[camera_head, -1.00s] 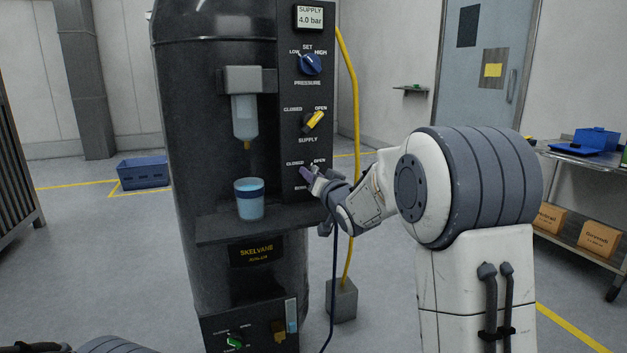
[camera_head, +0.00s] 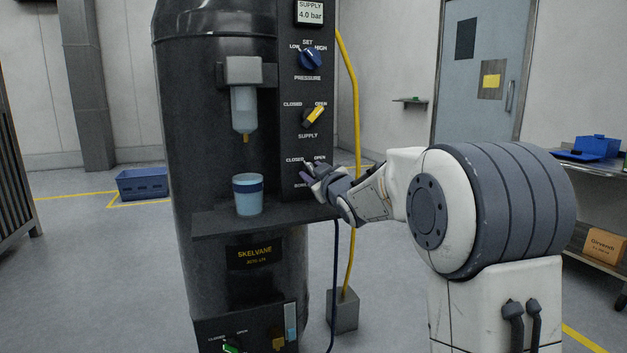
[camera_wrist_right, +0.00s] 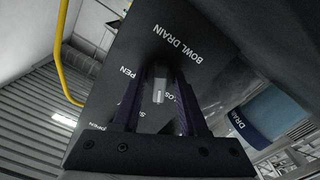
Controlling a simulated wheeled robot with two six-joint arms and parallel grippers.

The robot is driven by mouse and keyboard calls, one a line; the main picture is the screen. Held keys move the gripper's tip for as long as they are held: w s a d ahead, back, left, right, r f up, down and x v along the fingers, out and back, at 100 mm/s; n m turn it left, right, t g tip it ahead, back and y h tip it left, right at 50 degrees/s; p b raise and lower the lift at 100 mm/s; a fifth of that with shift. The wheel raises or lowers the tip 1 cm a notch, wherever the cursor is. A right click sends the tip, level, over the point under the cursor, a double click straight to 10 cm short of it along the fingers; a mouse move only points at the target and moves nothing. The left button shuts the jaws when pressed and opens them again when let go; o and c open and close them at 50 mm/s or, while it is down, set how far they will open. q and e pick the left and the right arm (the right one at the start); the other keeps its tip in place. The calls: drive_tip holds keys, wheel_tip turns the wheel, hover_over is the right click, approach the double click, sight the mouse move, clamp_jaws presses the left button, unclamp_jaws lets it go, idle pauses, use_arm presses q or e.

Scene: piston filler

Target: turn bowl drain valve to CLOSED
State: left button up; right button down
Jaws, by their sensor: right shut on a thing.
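The bowl drain valve is a small dark knob (camera_wrist_right: 159,86) with a pale mark, on the machine's black front panel. My right gripper (camera_head: 308,174) is at this knob, below the yellow supply knob (camera_head: 313,117). In the right wrist view its two purple fingers (camera_wrist_right: 158,98) stand either side of the knob, shut on it. The knob's exact angle is hard to tell. My left gripper is out of view.
A cup of blue liquid (camera_head: 248,195) stands on the machine's shelf (camera_head: 268,222), left of my right gripper. A blue pressure knob (camera_head: 311,58) is higher up. A yellow hose (camera_head: 355,90) runs beside the panel. A green knob (camera_head: 232,346) sits low on the machine.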

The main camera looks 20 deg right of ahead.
drive_tip(key=shift+f+n+b, duration=0.1)
drive_tip(key=shift+n+b, duration=0.7)
drive_tip(key=shift+n, duration=0.7)
drive_tip(key=shift+c, duration=2.2)
unclamp_jaws()
drive_tip(key=shift+s, duration=0.1)
drive_tip(key=s+p, duration=0.1)
drive_tip(key=s, duration=0.9)
drive_tip(key=shift+s+d+p, duration=0.15)
drive_tip(key=shift+s+p, duration=0.05)
drive_tip(key=shift+p, duration=0.2)
